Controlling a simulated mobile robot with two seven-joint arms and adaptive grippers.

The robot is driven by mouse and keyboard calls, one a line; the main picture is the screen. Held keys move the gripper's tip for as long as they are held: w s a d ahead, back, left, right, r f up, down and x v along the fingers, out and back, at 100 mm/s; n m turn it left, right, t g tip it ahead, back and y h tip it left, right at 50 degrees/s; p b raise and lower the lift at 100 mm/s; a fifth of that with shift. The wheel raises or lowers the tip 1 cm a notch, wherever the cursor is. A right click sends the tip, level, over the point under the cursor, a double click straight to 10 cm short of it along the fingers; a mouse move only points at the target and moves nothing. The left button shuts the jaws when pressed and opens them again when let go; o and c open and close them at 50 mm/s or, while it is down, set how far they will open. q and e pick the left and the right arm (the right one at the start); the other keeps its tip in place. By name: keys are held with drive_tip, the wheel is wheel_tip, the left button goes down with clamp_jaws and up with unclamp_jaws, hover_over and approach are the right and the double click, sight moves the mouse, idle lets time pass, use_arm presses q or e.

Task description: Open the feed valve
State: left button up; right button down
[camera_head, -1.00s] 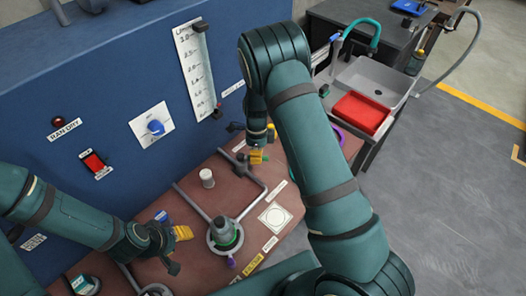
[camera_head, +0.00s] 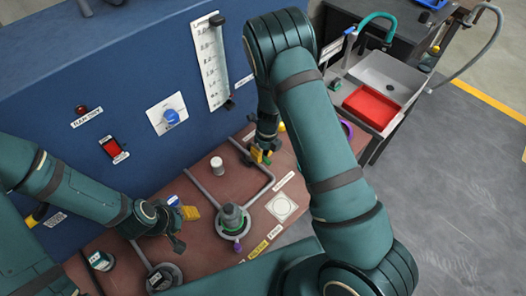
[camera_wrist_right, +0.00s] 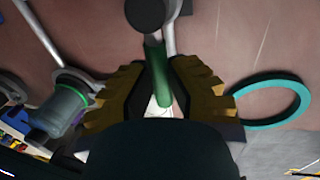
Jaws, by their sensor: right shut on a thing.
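The feed valve shows as a green lever handle (camera_wrist_right: 160,72) under a dark round cap in the right wrist view. It lies between the yellow finger pads of my right gripper (camera_wrist_right: 156,92), which is shut on it. In the head view my right gripper (camera_head: 262,156) is low over the brown deck beside the grey pipe, and a little green shows at its fingers. The arm and fingers hide most of the valve there. My left gripper (camera_head: 184,228) hangs over the deck at left, its fingers apart and empty. No label naming the valve is readable.
A grey-green capped fitting (camera_head: 232,218) and a white post (camera_head: 217,165) stand on the deck (camera_head: 205,190). A blue panel with a dial (camera_head: 171,117) and red switch (camera_head: 113,147) rises behind. A teal ring (camera_wrist_right: 275,100) lies beside the right gripper.

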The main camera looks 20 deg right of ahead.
drive_tip(key=shift+s+f, duration=0.2)
idle(0.3)
drive_tip(key=c, duration=0.9)
unclamp_jaws()
drive_tip(key=shift+w, duration=0.1)
drive_tip(key=shift+r, duration=0.1)
drive_tip(key=shift+w+r, duration=0.1)
drive_tip(key=shift+r, duration=0.2)
drive_tip(key=r, duration=0.3)
drive_tip(key=d+r, duration=0.1)
drive_tip(key=r, duration=0.3)
drive_tip(key=d+r, duration=0.1)
drive_tip(key=r, duration=0.3)
drive_tip(key=shift+w+r, duration=0.1)
drive_tip(key=shift+w, duration=0.3)
drive_tip(key=shift+s, duration=0.1)
